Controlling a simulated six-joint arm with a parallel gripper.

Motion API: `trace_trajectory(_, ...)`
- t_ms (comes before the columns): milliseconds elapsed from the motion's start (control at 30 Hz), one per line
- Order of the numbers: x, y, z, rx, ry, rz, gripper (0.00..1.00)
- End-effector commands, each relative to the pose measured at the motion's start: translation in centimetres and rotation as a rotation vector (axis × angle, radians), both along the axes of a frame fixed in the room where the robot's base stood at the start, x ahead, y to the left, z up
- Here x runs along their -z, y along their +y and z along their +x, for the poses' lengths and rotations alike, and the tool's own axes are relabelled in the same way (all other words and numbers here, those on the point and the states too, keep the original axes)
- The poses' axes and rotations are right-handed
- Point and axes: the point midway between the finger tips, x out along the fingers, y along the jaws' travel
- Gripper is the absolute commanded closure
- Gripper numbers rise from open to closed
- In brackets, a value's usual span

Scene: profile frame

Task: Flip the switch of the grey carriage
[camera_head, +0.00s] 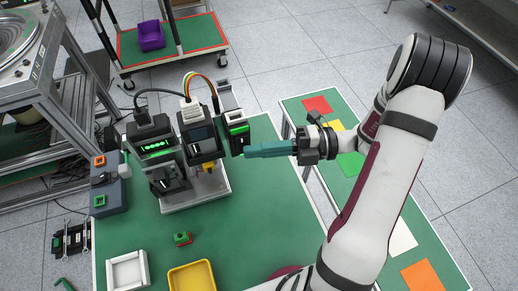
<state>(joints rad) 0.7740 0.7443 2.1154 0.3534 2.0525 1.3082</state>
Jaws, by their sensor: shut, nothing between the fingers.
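An upright machine stands on a pale grey base plate (195,193) on the green table, with several dark and grey modules on it. The right-hand module (232,104) has a grey block on top and a green-lit face; it looks like the grey carriage, but I cannot be sure. Its switch is too small to make out. My gripper (249,152) comes in from the right with long teal fingers closed together and nothing between them. The fingertips are just below and right of the green-lit face; I cannot tell whether they touch it.
Left of the machine is a blue-grey box (107,196) with coloured buttons. A green-topped block (182,239), a white tray (127,271) and a yellow tray (192,278) are at the front. Cables rise above the machine. A side table (345,187) with coloured squares lies behind my arm.

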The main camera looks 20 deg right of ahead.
Motion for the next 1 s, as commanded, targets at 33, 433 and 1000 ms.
trace_trajectory(33, 0.0, 0.0, 0.1, 0.000, -0.008, 0.001, 1.00)
trace_trajectory(433, 0.1, 0.0, 0.4, 0.002, -0.041, 0.001, 1.00)
trace_trajectory(1000, 1.7, -6.0, -5.0, 0.002, -0.042, -0.002, 1.00)
